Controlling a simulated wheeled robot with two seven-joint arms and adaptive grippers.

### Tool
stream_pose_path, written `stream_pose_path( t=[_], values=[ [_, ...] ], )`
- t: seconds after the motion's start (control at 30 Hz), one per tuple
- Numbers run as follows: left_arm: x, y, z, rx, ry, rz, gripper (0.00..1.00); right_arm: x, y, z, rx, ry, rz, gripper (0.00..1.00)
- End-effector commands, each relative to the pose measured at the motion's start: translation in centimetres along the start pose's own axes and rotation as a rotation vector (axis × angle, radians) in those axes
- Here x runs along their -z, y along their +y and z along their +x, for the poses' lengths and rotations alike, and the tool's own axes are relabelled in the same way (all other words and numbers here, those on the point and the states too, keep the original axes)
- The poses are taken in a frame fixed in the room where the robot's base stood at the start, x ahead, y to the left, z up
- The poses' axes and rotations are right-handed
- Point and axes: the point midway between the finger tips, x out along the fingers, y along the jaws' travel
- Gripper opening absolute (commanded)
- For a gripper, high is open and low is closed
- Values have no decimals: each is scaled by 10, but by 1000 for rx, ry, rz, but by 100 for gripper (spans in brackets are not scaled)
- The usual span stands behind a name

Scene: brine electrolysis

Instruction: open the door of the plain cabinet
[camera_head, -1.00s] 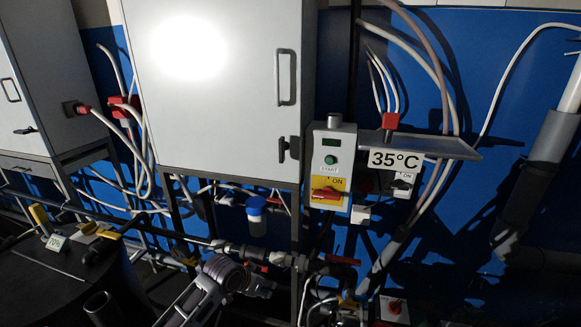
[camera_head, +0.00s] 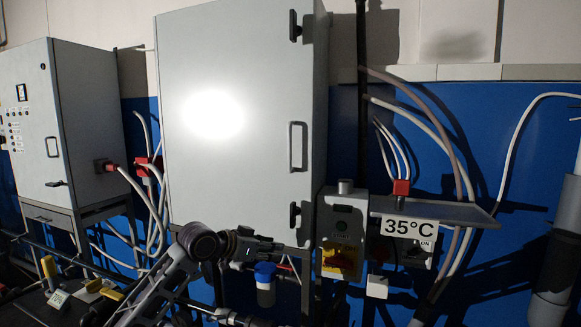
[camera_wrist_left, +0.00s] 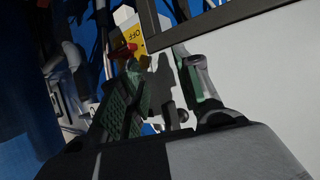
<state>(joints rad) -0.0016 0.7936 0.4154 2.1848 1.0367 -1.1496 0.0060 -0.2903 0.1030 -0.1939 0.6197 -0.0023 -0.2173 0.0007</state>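The plain cabinet (camera_head: 230,60) is a large light-grey box in the middle of the head view, its front door closed. The door has a vertical bar handle (camera_head: 298,147) on its right side. Black latches sit above it (camera_head: 295,25) and below it (camera_head: 294,215). My left gripper (camera_head: 282,250) is at the cabinet's lower edge, below the lower latch and left of the control box. In the left wrist view its two fingers (camera_wrist_left: 160,70) stand apart with nothing held between them. The light panel at the right of that view seems to be the cabinet. My right gripper is out of view.
A control box (camera_head: 343,235) with a start button and a yellow-and-red switch stands right of the cabinet, beside a shelf with a 35°C sign (camera_head: 407,228). A blue-capped bottle (camera_head: 265,285) is below the gripper. Another cabinet (camera_head: 60,120) with buttons stands left. Cables hang around.

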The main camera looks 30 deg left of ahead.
Motion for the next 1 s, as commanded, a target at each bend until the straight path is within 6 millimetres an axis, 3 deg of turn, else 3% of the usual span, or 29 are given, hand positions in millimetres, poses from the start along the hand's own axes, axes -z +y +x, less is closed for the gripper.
stream_pose_path(
  t=[0.03, 0.3, 0.5, 0.7, 1.0],
  values=[
    [25, -6, -12, -1, 42, 6, 34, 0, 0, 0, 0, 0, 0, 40],
    [146, -19, -94, -46, 271, 23, 34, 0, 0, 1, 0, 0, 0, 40],
    [210, -16, -154, -82, 404, 38, 34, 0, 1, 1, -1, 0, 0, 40],
    [232, -13, -178, -100, 456, 43, 34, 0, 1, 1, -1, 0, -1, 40],
    [232, -12, -179, -101, 457, 43, 34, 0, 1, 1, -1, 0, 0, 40]
  ],
)
